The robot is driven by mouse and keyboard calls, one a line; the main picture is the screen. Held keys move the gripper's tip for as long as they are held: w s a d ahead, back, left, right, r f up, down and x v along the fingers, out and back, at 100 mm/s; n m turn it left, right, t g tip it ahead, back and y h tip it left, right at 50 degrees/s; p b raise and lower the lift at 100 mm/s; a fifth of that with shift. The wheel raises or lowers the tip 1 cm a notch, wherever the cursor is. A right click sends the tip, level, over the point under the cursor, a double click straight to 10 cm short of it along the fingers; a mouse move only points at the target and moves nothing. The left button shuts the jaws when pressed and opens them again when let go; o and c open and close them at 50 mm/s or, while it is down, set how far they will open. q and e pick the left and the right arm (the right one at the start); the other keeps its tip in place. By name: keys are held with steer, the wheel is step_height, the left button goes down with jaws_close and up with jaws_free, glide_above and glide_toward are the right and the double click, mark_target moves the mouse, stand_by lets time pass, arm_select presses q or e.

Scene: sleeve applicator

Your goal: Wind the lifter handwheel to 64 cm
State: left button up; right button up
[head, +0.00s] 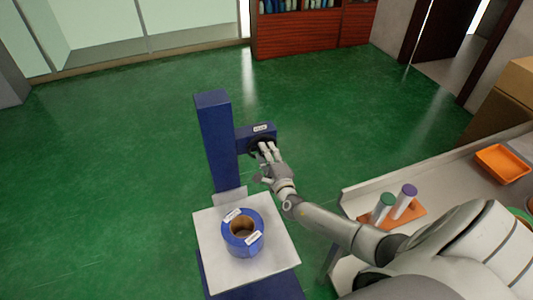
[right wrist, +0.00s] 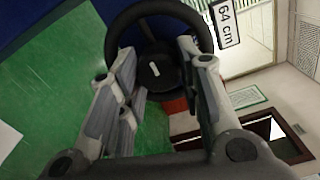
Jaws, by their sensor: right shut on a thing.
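The lifter is a blue column (head: 216,140) with a white platform (head: 278,252) low in front of it. Its dark handwheel (head: 254,141) sits on a blue side box, and its hub and rim show in the right wrist view (right wrist: 156,72). A white label (right wrist: 226,24) beside the wheel reads "64 cm", turned on its side; the same label is too small to read in the head view (head: 260,128). My right gripper (head: 266,151) is at the wheel, shut on it, with a finger on each side of the hub in the wrist view. My left gripper is out of view.
A blue ring-shaped roll (head: 243,243) with white labels lies on the platform. At right, a pale table holds an orange rack (head: 405,218) with green-topped and purple-topped cylinders, and an orange tray (head: 502,165). The green floor left of the lifter is clear.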

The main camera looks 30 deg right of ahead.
steer(key=shift+f, duration=0.1)
steer(key=o, duration=1)
steer(key=shift+s, duration=0.15)
steer(key=v, duration=1.1)
steer(key=shift+s+a, duration=0.2)
steer(key=shift+s, duration=0.2)
